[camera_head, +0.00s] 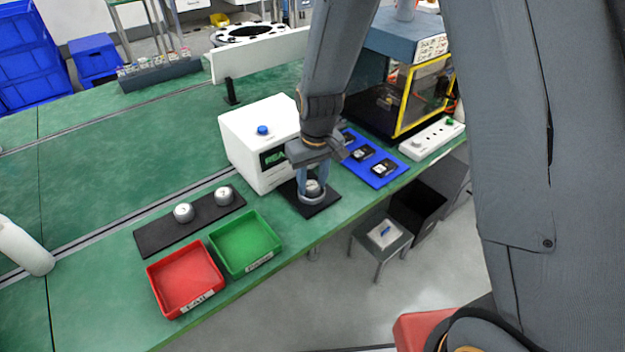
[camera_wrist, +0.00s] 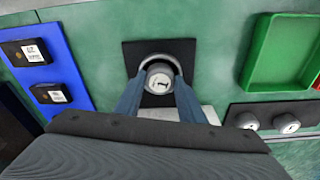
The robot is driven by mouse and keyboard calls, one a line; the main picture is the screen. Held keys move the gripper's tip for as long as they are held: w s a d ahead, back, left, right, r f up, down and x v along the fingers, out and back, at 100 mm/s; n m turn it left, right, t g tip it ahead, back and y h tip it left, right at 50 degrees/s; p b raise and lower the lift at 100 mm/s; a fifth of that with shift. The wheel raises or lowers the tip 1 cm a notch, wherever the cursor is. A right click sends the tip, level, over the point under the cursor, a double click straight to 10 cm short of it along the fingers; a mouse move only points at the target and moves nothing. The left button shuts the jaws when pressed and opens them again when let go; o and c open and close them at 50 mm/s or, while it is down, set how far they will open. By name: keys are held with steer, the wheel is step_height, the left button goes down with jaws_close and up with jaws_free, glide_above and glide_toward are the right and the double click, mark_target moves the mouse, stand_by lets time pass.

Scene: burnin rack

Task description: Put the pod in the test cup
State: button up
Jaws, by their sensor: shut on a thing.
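The pod (camera_wrist: 159,82) is a small grey-white cylinder with a dark mark on its top. My gripper (camera_head: 313,185) is shut on it, with one blue finger on each side. The test cup (camera_wrist: 143,63) is a pale ring on a black square plate (camera_head: 322,207). In the wrist view the pod is at the cup's ring and overlaps it, with the rim showing behind the pod. In the head view the pod (camera_head: 312,187) is over or inside the ring. I cannot tell how deep it sits.
Two more pods (camera_head: 184,212) stand on a black strip (camera_head: 160,236) at left. A green tray (camera_head: 272,244) and a red tray (camera_head: 218,284) are in front. A white box with a blue button (camera_head: 240,140) stands behind the cup. A blue mat (camera_head: 384,181) with black blocks is at right.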

mark_target(315, 190)
steer(key=o, duration=1.1)
step_height(315, 190, up, 13)
steer(key=s+b, duration=0.1)
steer(key=b, duration=0.1)
steer(key=s+d+f+m, duration=0.4)
steer(key=s+d, duration=1)
steer(key=d, duration=0.1)
steer(key=shift+m+h, duration=0.3)
